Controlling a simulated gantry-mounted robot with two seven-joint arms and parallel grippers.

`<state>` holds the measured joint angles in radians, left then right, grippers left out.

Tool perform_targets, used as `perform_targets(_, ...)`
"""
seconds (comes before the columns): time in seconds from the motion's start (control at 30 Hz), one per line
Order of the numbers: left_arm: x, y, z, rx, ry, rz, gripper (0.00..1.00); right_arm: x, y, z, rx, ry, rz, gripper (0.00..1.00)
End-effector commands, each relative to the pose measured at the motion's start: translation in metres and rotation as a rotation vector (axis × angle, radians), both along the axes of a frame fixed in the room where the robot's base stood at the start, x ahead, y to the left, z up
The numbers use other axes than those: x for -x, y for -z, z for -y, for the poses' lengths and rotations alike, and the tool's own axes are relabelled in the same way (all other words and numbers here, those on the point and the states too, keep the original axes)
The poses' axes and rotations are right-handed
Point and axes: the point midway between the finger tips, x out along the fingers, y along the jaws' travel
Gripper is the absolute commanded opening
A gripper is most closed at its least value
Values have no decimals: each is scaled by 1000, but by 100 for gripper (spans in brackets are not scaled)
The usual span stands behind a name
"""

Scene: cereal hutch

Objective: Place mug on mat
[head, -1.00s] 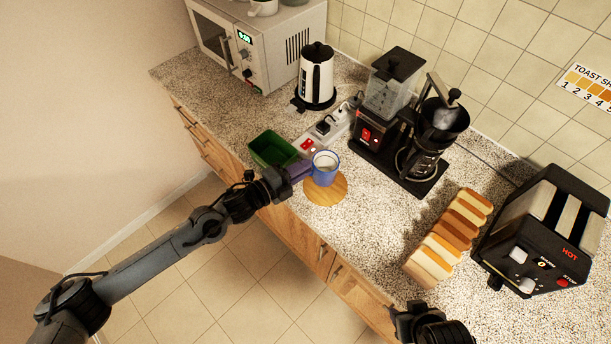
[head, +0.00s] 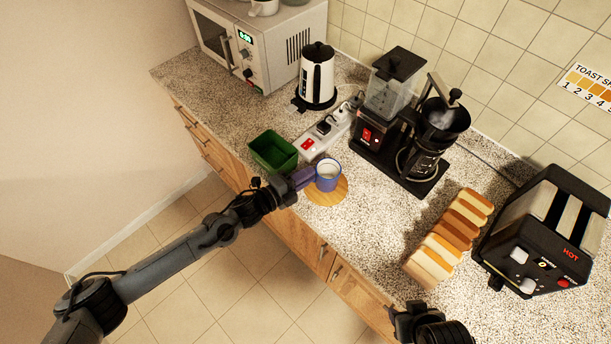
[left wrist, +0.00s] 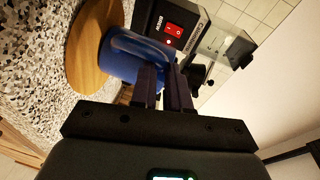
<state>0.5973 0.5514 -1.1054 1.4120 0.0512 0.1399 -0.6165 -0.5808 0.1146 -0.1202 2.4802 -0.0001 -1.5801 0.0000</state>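The blue mug (head: 328,178), white inside, is upright over the round wooden mat (head: 324,199) on the counter. In the left wrist view the mug (left wrist: 122,62) overlaps the mat (left wrist: 85,45); I cannot tell whether its base touches the wood. My left gripper (head: 304,177) is at the mug's left side. In the left wrist view its purple fingers (left wrist: 165,84) are close together at the handle and look shut on it. The handle is partly hidden by the fingers. My right gripper (head: 405,318) is at the bottom edge, mostly cut off.
A green bin (head: 273,152) stands close behind my left gripper. A power strip (head: 328,130), a white kettle (head: 317,77) and a coffee maker (head: 425,140) are behind the mat. Sliced bread (head: 448,238) and a toaster (head: 545,232) are to the right. Counter between mat and bread is clear.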

Motion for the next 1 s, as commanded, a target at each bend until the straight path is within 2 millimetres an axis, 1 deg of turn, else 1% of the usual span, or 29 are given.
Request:
perform_targets(0.03, 0, 0, 0, -1, 0, -1, 23, 0, 0, 0, 0, 0, 0, 43)
perform_targets(0.13, 0, 0, 0, -1, 0, -1, 38, 0, 0, 0, 1, -1, -1, 43)
perform_targets(0.17, 0, 0, 0, -1, 0, -1, 40, 0, 0, 0, 1, -1, -1, 43)
perform_targets(0.4, 0, 0, 0, -1, 0, -1, 40, 0, 0, 2, 8, -6, 0, 43)
perform_targets(0.5, 0, -3, 0, -1, 0, -1, 40, 0, -2, 2, 10, -6, -1, 43)
perform_targets(0.57, 3, -1, -4, -2, -1, -1, 40, 0, -1, 2, 9, -6, 0, 43)
perform_targets(0.67, 10, -2, -12, -2, -2, -1, 40, 0, -1, 2, 9, -6, 0, 43)
perform_targets(0.77, 21, -3, -23, -3, 0, -3, 40, 0, -1, 2, 9, -6, 0, 43)
perform_targets(1.0, 51, -8, -56, -3, 0, -3, 40, 0, 0, 1, 7, -4, 1, 43)
